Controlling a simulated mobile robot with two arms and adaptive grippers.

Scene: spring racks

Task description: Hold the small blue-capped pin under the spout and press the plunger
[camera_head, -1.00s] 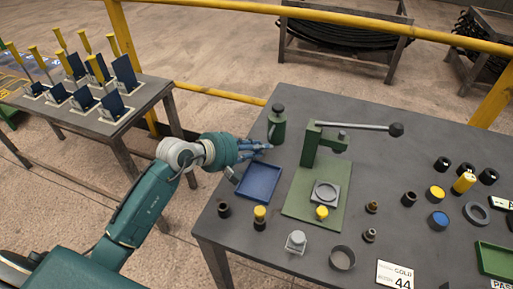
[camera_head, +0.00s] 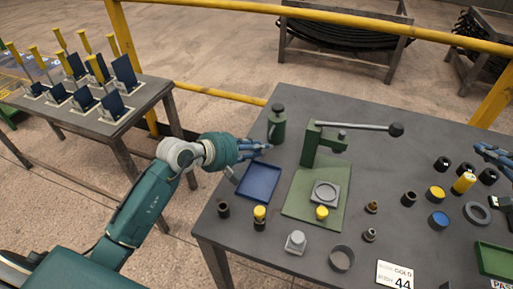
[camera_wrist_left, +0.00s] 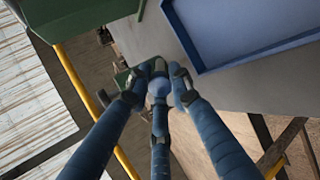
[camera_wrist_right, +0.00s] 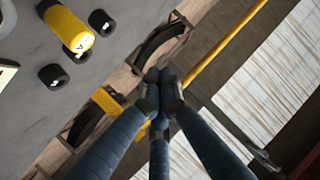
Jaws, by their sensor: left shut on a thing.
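The green dispenser bottle (camera_head: 277,128) stands upright at the table's back left, with a dark plunger knob (camera_head: 278,107) on top. Its spout is too small to make out. My left gripper (camera_head: 266,147) is low beside the bottle's front left, by the blue tray. In the left wrist view its fingers (camera_wrist_left: 160,75) are closed together on something small, mostly hidden between the tips; I cannot make out a pin or its blue cap clearly. My right gripper (camera_head: 482,150) is at the right edge, above the table's back right; in its wrist view the fingertips (camera_wrist_right: 160,78) are together, with nothing visible between them.
A blue tray (camera_head: 239,182) lies in front of the bottle. A green lever press (camera_head: 310,148) stands to its right. Several small dark, yellow-capped and blue-capped parts (camera_head: 438,220) spread over the right and front. A yellow rail (camera_head: 200,88) runs behind.

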